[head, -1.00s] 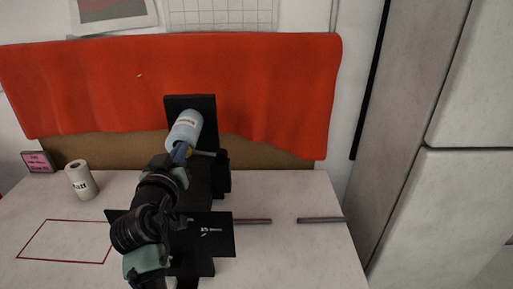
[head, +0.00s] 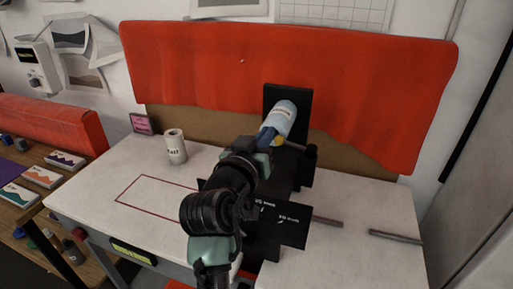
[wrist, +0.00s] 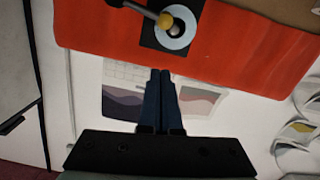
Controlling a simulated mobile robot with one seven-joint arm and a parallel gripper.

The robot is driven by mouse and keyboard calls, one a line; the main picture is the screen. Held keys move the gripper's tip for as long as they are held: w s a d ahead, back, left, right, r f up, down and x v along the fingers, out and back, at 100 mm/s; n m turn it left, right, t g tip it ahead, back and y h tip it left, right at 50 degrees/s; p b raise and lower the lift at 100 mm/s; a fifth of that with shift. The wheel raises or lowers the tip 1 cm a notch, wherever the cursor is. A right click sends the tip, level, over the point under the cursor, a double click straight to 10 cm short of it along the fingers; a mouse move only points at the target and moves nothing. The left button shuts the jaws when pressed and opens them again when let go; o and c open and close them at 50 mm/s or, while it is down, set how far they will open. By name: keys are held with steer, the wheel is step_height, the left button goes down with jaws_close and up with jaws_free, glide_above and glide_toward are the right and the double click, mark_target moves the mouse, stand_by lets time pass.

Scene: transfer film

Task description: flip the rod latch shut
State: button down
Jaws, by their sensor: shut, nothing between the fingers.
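A black latch fixture (head: 278,180) with an upright black back plate (head: 301,100) stands on the white table in the head view. A pale blue labelled cylinder (head: 285,113) sits against the plate. In the wrist view, the plate (wrist: 150,37) carries a pale ring (wrist: 181,43) with a grey rod (wrist: 138,8) and a yellow knob (wrist: 165,20) in front of it. My gripper (wrist: 160,72) is shut and empty, its blue fingertips apart from the knob in that picture. In the head view my gripper (head: 267,133) is beside the cylinder's lower left end, and my arm hides part of the fixture.
A white roll-like container (head: 175,147) and a pink sign (head: 142,124) stand left on the table. Grey bars (head: 396,237) lie right of the fixture. A red cloth (head: 200,60) hangs behind. The table inside the red outline (head: 150,192) is clear.

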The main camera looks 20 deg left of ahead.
steer(key=shift+s+r+b, duration=0.2)
steer(key=shift+s+b, duration=0.2)
steer(key=shift+s, duration=1.95)
steer(key=shift+a, duration=0.1)
steer(key=shift+r, duration=0.15)
